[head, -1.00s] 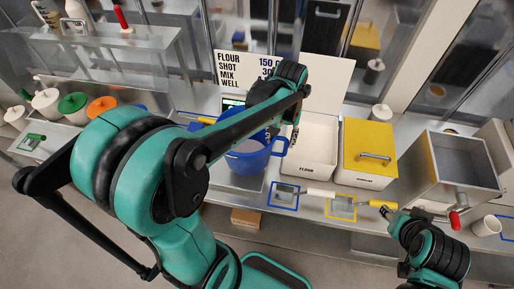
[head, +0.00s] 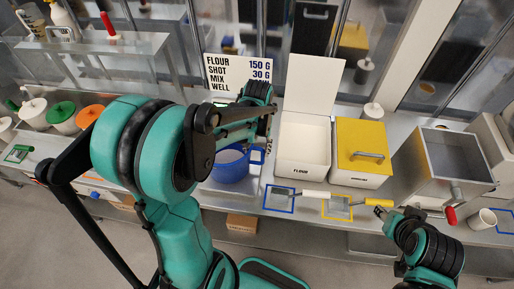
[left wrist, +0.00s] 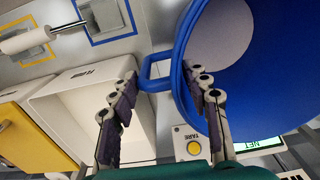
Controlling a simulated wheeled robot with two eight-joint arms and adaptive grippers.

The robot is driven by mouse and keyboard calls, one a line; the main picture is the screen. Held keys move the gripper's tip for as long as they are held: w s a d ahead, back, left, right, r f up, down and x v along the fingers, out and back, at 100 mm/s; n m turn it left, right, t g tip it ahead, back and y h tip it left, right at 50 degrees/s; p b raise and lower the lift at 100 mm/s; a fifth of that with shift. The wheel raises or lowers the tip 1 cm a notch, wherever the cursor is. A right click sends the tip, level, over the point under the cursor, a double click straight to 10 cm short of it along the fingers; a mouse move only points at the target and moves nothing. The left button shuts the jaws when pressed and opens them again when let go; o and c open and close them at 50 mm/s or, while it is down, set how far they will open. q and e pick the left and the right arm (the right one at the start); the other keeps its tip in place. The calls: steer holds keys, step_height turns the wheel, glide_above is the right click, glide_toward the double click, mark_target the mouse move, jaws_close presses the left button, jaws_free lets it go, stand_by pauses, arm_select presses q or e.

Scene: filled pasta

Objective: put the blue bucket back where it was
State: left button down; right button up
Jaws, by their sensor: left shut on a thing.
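The blue bucket (head: 231,166) is at the work counter in the head view, left of the open flour box, partly hidden by my left arm. A pale grey round surface shows inside it. In the left wrist view the bucket (left wrist: 190,85) fills the upper right, with its side handle between the fingers. My left gripper (head: 268,112) is shut on the bucket at this handle; its fingers also show in the wrist view (left wrist: 163,105). A scale (left wrist: 193,148) with a TARE button shows beside and below the bucket. My right gripper (head: 382,212) is by a yellow tool handle; its jaws are unclear.
The open white flour box (head: 304,148) and yellow-lidded box (head: 361,152) stand right of the bucket. Flat tools lie in a blue outline (head: 279,199) and a yellow outline (head: 337,207) in front. A metal bin (head: 445,165) and white cup (head: 482,219) are farther right.

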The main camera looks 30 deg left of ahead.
arm_select(q)
steer(key=c, duration=0.7)
jaws_free()
steer(key=shift+f, duration=0.15)
steer(key=shift+c, duration=0.2)
steer(key=shift+r, duration=0.55)
step_height(320, 180, up, 11)
steer(key=p, duration=0.2)
steer(key=s+d+m+t, duration=0.3)
steer(key=s+d+t, duration=0.3)
steer(key=s, duration=0.3)
steer(key=shift+s+d+r+t, duration=0.2)
steer(key=shift+r+t, duration=0.1)
steer(key=shift+t, duration=0.3)
steer(key=shift+w, duration=0.1)
